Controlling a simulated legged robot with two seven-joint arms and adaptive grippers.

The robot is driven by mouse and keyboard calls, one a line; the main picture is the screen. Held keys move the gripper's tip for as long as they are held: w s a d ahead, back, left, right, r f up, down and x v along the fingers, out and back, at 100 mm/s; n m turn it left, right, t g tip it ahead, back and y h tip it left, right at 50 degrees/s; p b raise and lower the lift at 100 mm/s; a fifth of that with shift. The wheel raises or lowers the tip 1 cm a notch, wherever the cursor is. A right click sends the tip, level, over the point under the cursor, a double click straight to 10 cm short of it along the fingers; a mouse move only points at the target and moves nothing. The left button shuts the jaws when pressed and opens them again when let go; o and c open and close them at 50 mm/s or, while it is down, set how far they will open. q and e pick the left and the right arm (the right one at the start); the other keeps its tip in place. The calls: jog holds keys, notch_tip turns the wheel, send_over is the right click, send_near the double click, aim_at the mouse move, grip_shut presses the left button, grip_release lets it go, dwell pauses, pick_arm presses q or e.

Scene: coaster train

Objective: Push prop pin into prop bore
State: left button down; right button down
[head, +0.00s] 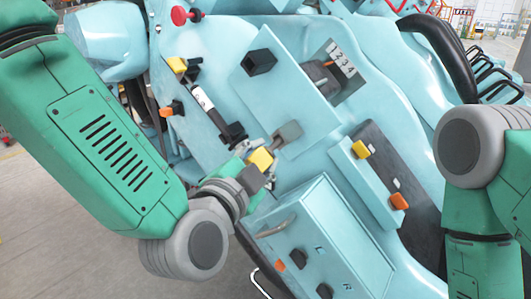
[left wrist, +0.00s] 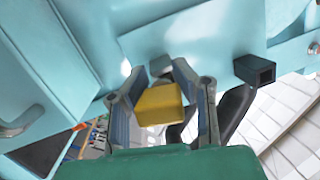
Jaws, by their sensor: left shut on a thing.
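My left gripper (head: 257,165) is shut on a yellow block (head: 262,158), which looks like the grip of the prop pin. A grey block (head: 288,132) lies just beyond it, toward the pale blue panel. In the left wrist view, the yellow block (left wrist: 159,104) sits between the two fingers of my left gripper (left wrist: 160,92). A black square-mouthed socket (left wrist: 254,70), possibly the prop bore, is to the right and apart from the block. In the head view, a black block (head: 233,132) stands at the lower end of a black-and-white strut, close to the gripper. My right gripper is out of view.
A black hollow block (head: 259,62) is on the raised panel above. A side panel with yellow (head: 360,149) and orange (head: 398,201) knobs lies right of the gripper. A pale blue box with a handle (head: 276,227) is below. A red knob (head: 179,16) is at top.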

pick_arm(q)
jog(key=shift+r+v, duration=0.2)
jog(key=shift+v, duration=0.85)
jog(key=shift+s+a, duration=0.95)
jog(key=shift+s, duration=0.05)
jog(key=shift+f, duration=0.1)
jog(key=shift+w+a+p+v, duration=0.1)
jog(key=shift+a+p+v, duration=0.1)
jog(key=shift+p+v, duration=1.05)
jog(key=shift+w+a+p+v, duration=0.15)
jog(key=shift+p+v, duration=0.5)
jog(key=shift+p, duration=1.25)
jog(key=shift+a+p+v, duration=0.3)
jog(key=shift+p+v, duration=0.65)
jog(key=shift+p, duration=0.6)
